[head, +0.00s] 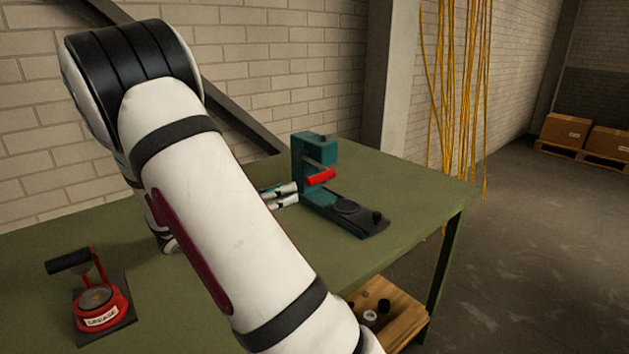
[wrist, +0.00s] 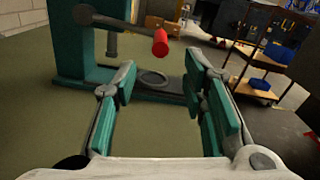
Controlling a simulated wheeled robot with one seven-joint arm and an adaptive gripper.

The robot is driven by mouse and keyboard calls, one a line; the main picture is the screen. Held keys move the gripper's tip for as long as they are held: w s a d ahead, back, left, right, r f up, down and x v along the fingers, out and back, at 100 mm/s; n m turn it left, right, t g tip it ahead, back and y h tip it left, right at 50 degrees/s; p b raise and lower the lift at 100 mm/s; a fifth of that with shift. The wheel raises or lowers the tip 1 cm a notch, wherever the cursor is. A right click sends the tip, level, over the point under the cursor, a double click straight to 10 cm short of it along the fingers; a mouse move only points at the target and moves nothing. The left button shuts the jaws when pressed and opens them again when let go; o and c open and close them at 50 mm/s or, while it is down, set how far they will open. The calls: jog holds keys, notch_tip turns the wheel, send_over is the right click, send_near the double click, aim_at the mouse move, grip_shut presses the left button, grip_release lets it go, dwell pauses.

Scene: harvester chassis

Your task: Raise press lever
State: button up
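A teal press (head: 303,165) with a dark base stands on the green workbench, right of the middle in the head view. Its lever has a red grip (head: 321,177) that points out to the side. In the wrist view the press (wrist: 70,45) is at the upper left, and the lever's red grip (wrist: 160,42) shows ahead, near the top. My gripper (head: 296,194) is beside the press, partly hidden behind my arm in the head view. In the wrist view my gripper (wrist: 160,88) has its teal-padded fingers spread, with nothing between them. The red grip lies beyond the fingertips, apart from them.
A red grease device (head: 101,300) with a black handle stands at the bench's left. The green workbench (head: 410,190) is clear right of the press. Yellow cables (head: 456,90) hang behind. A cart (wrist: 265,75) stands beyond the bench in the wrist view.

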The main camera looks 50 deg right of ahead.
aim_at(330, 174)
jog(key=x, duration=1.1)
jog(key=shift+s, duration=0.15)
grip_shut()
